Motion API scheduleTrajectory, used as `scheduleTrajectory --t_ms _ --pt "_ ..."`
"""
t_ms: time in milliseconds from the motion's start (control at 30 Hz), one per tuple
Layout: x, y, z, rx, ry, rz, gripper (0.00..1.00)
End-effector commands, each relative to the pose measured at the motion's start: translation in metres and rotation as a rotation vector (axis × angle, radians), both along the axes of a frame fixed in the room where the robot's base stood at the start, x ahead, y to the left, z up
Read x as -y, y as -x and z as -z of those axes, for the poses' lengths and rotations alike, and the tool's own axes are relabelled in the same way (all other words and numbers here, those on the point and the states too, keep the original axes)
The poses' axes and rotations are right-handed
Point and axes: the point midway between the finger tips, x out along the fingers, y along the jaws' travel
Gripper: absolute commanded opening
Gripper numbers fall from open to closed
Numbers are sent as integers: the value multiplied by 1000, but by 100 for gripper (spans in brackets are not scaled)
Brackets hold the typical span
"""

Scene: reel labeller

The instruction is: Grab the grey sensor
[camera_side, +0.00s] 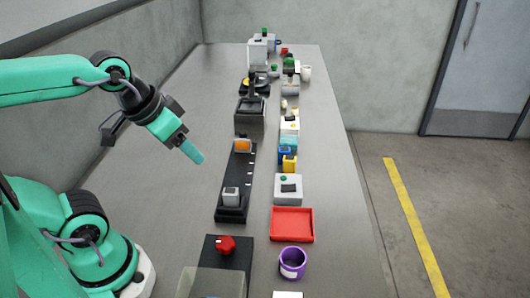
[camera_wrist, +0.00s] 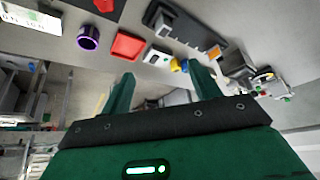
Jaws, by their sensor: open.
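The grey sensor looks to be the small light-grey block (camera_side: 231,196) standing on the near end of a black rail (camera_side: 237,178) in the side view. In the wrist view it shows near the top (camera_wrist: 165,24), on the same rail (camera_wrist: 190,35). My gripper (camera_side: 196,154) is in the air to the left of the rail and above the table, apart from the sensor. In the wrist view my gripper's two green fingers (camera_wrist: 163,78) are spread, with nothing held between them.
An orange block (camera_side: 243,146) stands at the rail's far end. A red tray (camera_side: 292,224), a purple cup (camera_side: 293,262) and a white box (camera_side: 288,189) lie to the right. A red knob (camera_side: 226,244) sits in front of the rail. The table left of the rail is clear.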

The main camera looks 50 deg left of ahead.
Motion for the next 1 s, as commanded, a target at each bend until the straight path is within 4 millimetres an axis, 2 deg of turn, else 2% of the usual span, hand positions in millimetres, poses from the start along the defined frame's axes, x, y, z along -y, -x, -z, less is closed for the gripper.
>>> scheduleTrajectory --t_ms 267,467,767,1000 --pt "-1 -8 4 -33 21 -44 62" --pt "-1 -24 15 -105 65 -142 62" --pt "-3 -56 44 -234 131 -345 62" --pt "-5 -78 74 -336 167 -516 62"
